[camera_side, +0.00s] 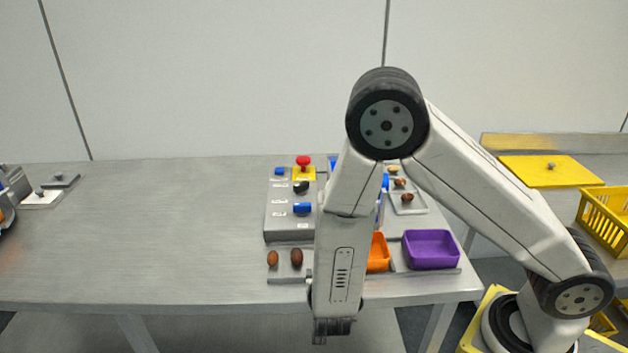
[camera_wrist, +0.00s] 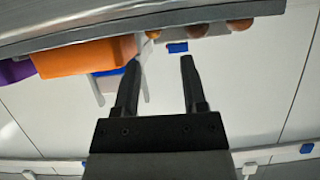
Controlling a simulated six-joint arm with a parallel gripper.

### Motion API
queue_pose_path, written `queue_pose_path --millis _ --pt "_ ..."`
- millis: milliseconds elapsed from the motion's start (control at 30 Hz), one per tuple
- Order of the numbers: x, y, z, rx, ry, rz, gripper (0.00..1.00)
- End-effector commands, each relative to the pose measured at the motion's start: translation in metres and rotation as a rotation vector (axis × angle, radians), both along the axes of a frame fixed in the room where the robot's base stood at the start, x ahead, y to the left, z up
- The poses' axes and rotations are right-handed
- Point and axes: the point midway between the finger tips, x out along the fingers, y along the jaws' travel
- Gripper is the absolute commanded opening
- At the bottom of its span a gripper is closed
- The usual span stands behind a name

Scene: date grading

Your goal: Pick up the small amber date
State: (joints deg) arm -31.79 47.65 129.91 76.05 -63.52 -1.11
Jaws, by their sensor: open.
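In the wrist view, a small amber date (camera_wrist: 153,35) shows at the table edge beside the orange bin (camera_wrist: 85,57), beyond my fingertips and near the line between them. Two browner, rounder dates, one (camera_wrist: 197,29) and another (camera_wrist: 240,24), lie to its right. My gripper (camera_wrist: 160,62) is open and empty, with both fingers apart. In the side view my gripper (camera_side: 334,332) hangs in front of the table's front edge. There, a reddish-brown date (camera_side: 272,259) and a darker one (camera_side: 296,257) lie on a low tray (camera_side: 285,280); my arm appears to hide the amber date.
A purple bin (camera_side: 431,250) stands right of the orange bin (camera_side: 378,252). Behind are a grey panel (camera_side: 280,225) with a red button (camera_side: 303,161) and a light plate (camera_side: 413,208) with more dates. The table's left half (camera_side: 160,235) is largely clear.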

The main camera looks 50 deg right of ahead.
Motion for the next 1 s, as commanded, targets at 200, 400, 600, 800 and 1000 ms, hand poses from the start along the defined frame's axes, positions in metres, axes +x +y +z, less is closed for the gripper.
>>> queue_pose_path --millis 200,400,600,800,1000 --pt "-0.007 -0.003 -0.001 -0.06 -0.025 -0.037 0.54" --pt "-0.006 -0.005 -0.002 -0.06 -0.025 -0.039 0.54" --pt "0.003 -0.014 -0.007 -0.059 -0.025 -0.04 0.54" --pt "0.009 -0.021 -0.011 -0.059 -0.024 -0.039 0.54" --pt "0.01 -0.021 -0.011 -0.059 -0.024 -0.038 0.54"
